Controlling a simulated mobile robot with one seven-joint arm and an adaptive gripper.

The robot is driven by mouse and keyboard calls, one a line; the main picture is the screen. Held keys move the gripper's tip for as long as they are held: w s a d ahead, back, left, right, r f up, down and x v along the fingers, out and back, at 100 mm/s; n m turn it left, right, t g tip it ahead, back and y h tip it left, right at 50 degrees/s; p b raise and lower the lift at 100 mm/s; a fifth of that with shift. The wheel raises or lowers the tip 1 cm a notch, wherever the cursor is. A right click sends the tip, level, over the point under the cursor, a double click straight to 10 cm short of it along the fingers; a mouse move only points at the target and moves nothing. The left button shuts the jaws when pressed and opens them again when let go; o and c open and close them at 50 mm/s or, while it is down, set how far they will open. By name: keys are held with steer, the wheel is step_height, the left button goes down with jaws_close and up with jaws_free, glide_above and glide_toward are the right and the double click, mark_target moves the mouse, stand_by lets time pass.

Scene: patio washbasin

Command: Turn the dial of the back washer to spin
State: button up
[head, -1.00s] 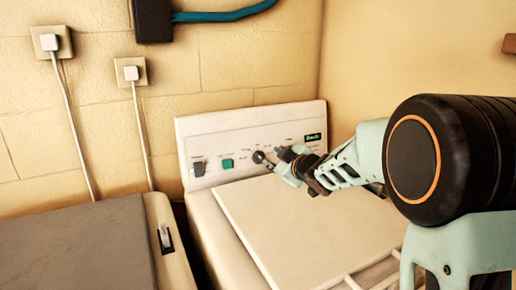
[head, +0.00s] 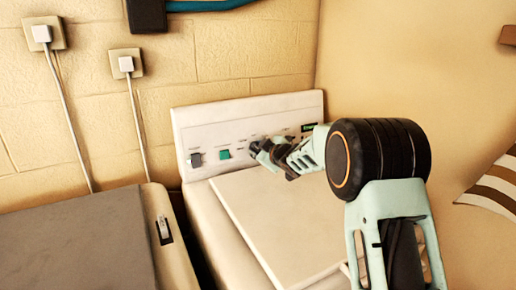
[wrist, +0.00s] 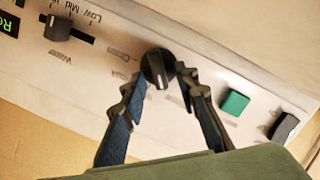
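The back washer (head: 240,230) stands against the wall with its control panel (head: 215,123) upright at the rear. Its round black dial (wrist: 157,68) shows in the wrist view with a pale mark on its lower edge. My gripper (wrist: 160,76) has one finger on each side of the dial, the tips close in against its edges. In the head view my gripper (head: 262,153) is at the panel and hides the dial. The printed labels around the dial are too blurred to read.
The panel also carries a green button (wrist: 234,103), a dark switch (wrist: 284,126) and a water slider (wrist: 57,27). A second machine with a grey top (head: 75,240) stands at the front left. Two plugged sockets (head: 126,62) are on the wall.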

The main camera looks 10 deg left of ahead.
steer(key=shift+w+a+f, duration=0.1)
steer(key=shift+w, duration=0.05)
jaws_close()
steer(key=shift+r+p, duration=0.2)
steer(key=shift+p, duration=0.25)
steer(key=m+p, duration=0.1)
steer(key=p, duration=0.1)
steer(key=m+p, duration=0.1)
steer(key=p, duration=0.1)
steer(key=shift+w+r+g, duration=0.1)
steer(key=shift+r+g, duration=0.15)
steer(key=shift+g, duration=0.05)
steer(key=m+p, duration=0.1)
steer(key=p, duration=0.1)
steer(key=m+p, duration=0.2)
steer(key=shift+w+d+y+p, duration=0.1)
steer(key=shift+d+y+p, duration=0.2)
steer(key=shift+y, duration=0.1)
steer(key=shift+f+m+g+p, duration=0.2)
steer(key=shift+m+g+p, duration=0.1)
steer(key=shift+m+p, duration=0.75)
